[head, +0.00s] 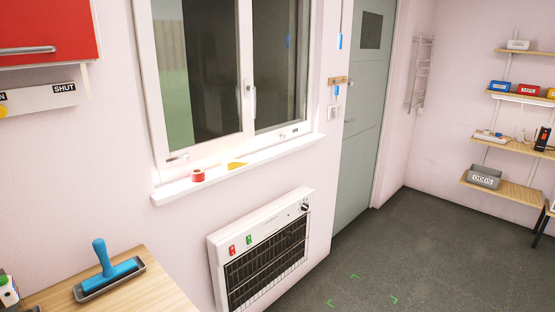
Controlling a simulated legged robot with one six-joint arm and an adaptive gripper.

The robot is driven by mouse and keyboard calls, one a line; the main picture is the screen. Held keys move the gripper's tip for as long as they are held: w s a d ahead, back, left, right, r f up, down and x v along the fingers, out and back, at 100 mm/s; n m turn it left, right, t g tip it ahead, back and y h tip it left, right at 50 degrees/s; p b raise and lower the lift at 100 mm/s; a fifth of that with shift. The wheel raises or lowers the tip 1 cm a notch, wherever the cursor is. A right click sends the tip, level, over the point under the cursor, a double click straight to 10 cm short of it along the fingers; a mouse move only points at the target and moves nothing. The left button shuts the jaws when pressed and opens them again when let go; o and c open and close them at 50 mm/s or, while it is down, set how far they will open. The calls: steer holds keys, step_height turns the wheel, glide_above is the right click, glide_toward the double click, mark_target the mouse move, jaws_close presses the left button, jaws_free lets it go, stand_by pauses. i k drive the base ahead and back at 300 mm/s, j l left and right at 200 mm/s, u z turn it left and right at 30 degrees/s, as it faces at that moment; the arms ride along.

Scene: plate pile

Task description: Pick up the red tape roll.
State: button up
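The red tape roll (198,175) sits on the white window sill (240,171), toward its left end, below the left window pane. Nothing is touching it that I can see. A yellow flat piece (237,165) lies on the sill to the right of the roll, apart from it. My gripper is not in view.
A white heater (260,248) with a dark grille is on the wall below the sill. A wooden table (150,290) at lower left holds a blue-handled tool in a tray (108,279). A red cabinet (45,35) hangs upper left. Shelves (515,145) stand far right. The grey floor (410,250) is clear.

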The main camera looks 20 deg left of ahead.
mark_target(197, 175)
steer(key=i+l+z, duration=0.1)
steer(key=i, duration=1.05)
steer(key=i+j+u, duration=0.1)
steer(key=i+u, duration=0.2)
steer(key=u, duration=0.2)
steer(key=i+u, duration=0.3)
steer(key=u, duration=0.2)
steer(key=i+l+u, duration=0.15)
steer(key=u, duration=0.35)
steer(key=i+u, duration=0.2)
steer(key=u, duration=0.2)
steer(key=i+u, duration=0.25)
steer(key=u, duration=0.15)
steer(key=i+l+u, duration=0.15)
steer(key=u, duration=0.2)
steer(key=i+l+u, duration=0.2)
steer(key=u, duration=0.2)
steer(key=i+l+u, duration=0.55)
steer(key=k+j, duration=0.05)
steer(key=k, duration=0.05)
